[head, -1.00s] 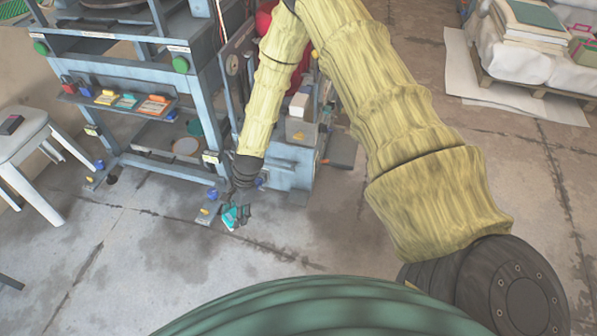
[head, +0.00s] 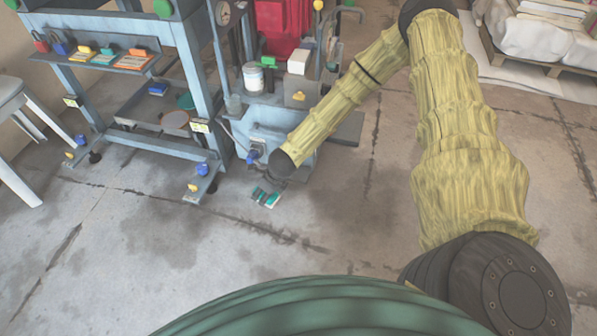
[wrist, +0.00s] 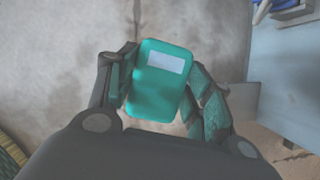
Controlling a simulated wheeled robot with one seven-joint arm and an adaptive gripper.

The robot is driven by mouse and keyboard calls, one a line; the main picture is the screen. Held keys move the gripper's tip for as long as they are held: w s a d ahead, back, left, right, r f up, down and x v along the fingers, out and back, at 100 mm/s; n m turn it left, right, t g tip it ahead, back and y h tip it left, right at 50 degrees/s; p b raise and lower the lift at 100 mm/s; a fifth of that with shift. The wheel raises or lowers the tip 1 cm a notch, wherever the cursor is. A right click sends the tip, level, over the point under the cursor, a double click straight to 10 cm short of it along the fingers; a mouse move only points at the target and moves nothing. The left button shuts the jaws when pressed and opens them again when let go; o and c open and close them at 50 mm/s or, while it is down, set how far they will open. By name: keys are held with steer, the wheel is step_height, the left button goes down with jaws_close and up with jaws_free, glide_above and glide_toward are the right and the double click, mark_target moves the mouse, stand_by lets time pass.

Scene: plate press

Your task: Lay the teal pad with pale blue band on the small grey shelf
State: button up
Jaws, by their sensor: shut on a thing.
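The teal pad with a pale blue band (wrist: 155,101) is held between the two fingers of my gripper (wrist: 162,88) in the wrist view, its banded face toward the camera. In the head view my gripper (head: 266,196) hangs above the floor in front of the press, and the pad shows only small there. The small grey shelf (head: 90,68) is on the press frame at the upper left. It carries flat pads in orange and teal with small coloured blocks or padlocks. My gripper is well apart from it, lower and to its right.
A lower tray (head: 135,113) sits inside the blue press frame (head: 190,100). A pale stool (head: 15,100) stands at the left edge. A blue-grey machine base with a white can (head: 253,77) is behind my arm. The floor in front is open.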

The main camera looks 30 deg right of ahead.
steer(key=shift+s+d+f+m+b, duration=0.15)
steer(key=shift+d+f+m+b, duration=0.35)
steer(key=shift+f, duration=0.3)
steer(key=shift+d, duration=0.4)
steer(key=w+d+b, duration=0.1)
steer(key=w+d, duration=0.1)
steer(key=d, duration=0.2)
steer(key=w+d+f+b, duration=0.1)
steer(key=w+d, duration=0.1)
steer(key=d, duration=0.3)
steer(key=w+d+b, duration=0.1)
steer(key=d+b, duration=0.1)
steer(key=d, duration=0.3)
steer(key=shift+w+d+f, duration=0.25)
steer(key=shift+w+f, duration=0.05)
steer(key=shift+w, duration=0.1)
steer(key=shift+f+b, duration=1.4)
steer(key=shift+f, duration=0.3)
steer(key=shift+f, duration=0.15)
steer(key=o, duration=1)
